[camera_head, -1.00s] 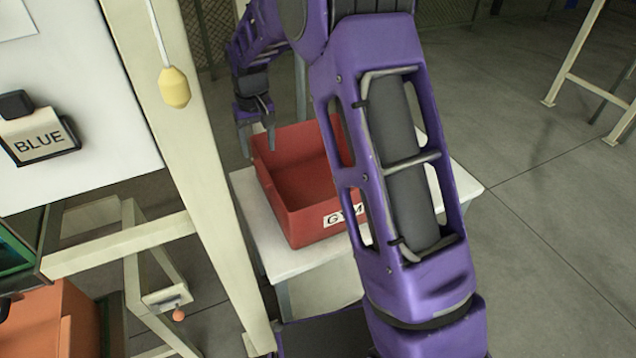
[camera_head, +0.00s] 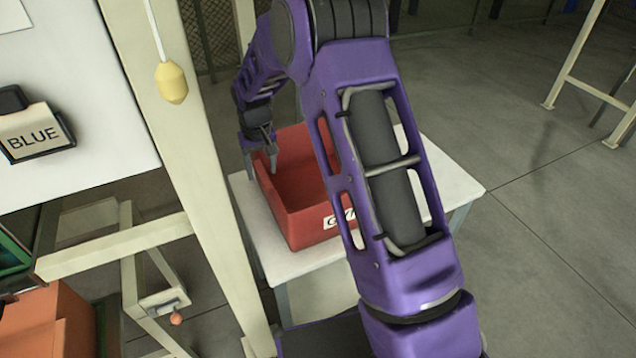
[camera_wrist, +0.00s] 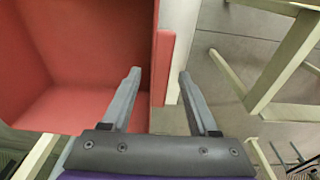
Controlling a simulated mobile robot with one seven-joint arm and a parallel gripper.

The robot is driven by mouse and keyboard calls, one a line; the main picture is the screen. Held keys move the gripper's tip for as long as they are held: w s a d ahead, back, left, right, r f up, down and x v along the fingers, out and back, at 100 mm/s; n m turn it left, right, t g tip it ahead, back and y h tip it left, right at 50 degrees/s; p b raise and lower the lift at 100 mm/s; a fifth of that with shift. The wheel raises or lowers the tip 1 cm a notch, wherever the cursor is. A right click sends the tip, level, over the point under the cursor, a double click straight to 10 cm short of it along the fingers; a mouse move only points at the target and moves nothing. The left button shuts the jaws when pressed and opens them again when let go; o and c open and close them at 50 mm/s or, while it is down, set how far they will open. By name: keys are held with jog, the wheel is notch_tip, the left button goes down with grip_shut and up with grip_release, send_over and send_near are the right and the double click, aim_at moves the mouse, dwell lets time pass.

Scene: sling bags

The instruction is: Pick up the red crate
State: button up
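The red crate (camera_head: 305,205) is open-topped, has a white label on its front, and stands upright on a small white table (camera_head: 455,185). My arm hides its right part. My gripper (camera_head: 261,172) is at the crate's left wall, pointing down with its fingers apart. In the wrist view, the crate (camera_wrist: 85,60) fills the left side, and its wall rim lies between the two open fingers of my gripper (camera_wrist: 158,76). One finger is over the crate's inside, the other outside the wall. Neither finger is clearly touching the wall.
A pale upright post (camera_head: 190,150) stands close to the left of the table. A yellow pendant (camera_head: 172,84) hangs on a cord before it. A white panel with a BLUE sign (camera_head: 35,135) and an orange bin (camera_head: 48,320) are further left. Open floor (camera_head: 540,240) lies to the right.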

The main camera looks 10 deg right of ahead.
grip_shut()
jog(key=shift+r, duration=0.1)
dwell(1.1)
